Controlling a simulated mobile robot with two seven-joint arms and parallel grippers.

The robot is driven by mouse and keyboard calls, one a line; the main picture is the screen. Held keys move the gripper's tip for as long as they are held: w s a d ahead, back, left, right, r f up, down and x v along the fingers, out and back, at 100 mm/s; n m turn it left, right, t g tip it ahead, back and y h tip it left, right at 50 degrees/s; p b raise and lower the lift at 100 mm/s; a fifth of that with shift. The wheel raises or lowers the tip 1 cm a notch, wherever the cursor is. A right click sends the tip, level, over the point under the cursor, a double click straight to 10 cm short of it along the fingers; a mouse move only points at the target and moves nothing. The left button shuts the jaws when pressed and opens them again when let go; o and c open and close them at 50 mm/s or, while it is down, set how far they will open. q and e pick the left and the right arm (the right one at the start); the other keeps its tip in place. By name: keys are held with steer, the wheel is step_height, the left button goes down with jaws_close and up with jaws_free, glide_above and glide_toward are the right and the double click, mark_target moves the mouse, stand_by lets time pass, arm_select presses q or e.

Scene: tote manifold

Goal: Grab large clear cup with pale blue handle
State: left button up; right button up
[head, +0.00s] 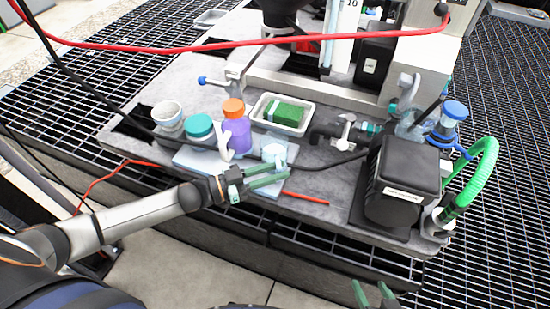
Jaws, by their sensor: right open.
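A clear cup (280,148) with a pale blue part stands on the light blue mat (190,158), near the middle of the bench; its handle is hard to make out. My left gripper (287,171) reaches in from the left, with its green fingers just in front of the cup's lower part. The fingers look apart with a narrow gap, and nothing shows clearly between them. I cannot tell whether they touch the cup. My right gripper (373,291) is open and empty at the bottom edge, away from the cup.
A purple bottle with an orange cap (237,132), a teal-lidded jar (200,128) and a white cup (168,114) stand left of the cup. A white tray (262,103) holds a green sponge behind. A black box (402,180) and green hose (484,165) are right.

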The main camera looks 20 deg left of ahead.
arm_select(q)
steer(key=shift+w+d, duration=0.3)
steer(key=shift+d, duration=0.05)
jaws_close()
stand_by(1.2)
